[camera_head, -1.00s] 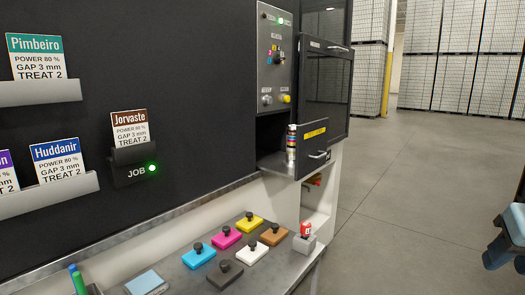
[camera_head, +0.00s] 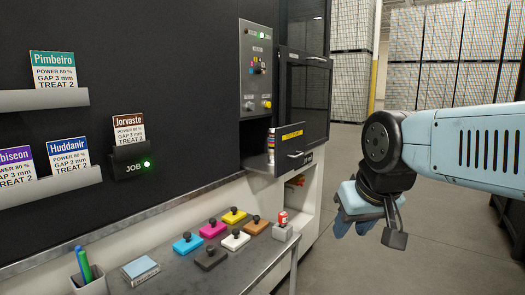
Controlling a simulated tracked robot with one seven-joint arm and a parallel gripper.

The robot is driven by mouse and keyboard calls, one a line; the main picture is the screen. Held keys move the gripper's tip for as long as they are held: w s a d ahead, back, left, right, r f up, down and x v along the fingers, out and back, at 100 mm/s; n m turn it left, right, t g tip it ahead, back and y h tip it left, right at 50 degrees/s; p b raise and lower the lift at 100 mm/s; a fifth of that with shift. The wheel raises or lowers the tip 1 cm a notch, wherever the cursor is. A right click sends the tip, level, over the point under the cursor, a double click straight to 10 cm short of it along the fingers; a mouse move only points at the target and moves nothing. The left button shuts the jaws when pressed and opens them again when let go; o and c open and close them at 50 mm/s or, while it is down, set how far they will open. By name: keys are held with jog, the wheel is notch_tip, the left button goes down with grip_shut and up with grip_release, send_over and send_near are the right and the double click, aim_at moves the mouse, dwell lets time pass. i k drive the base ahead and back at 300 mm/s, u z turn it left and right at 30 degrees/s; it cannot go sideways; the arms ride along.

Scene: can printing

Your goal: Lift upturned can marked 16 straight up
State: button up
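No can with a readable 16 shows in the head view. A small red can-like object (camera_head: 283,218) stands on a grey block (camera_head: 282,232) at the right end of the bench; its marking is too small to read. My gripper (camera_head: 372,228) hangs from my arm at the right of the view, over the floor and to the right of the bench, apart from the red object. I see nothing clearly held in it, and its opening is unclear at this angle.
Several coloured pads with black knobs, one of them yellow (camera_head: 234,215), lie on the bench (camera_head: 190,270). A pen cup (camera_head: 90,285) stands at front left. The machine's small door (camera_head: 291,146) stands out beside a striped column (camera_head: 271,142). Open floor lies right.

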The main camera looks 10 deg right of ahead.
aim_at(271, 132)
jog(key=u, duration=0.05)
jog(key=i, duration=1.2)
jog(key=z, duration=0.05)
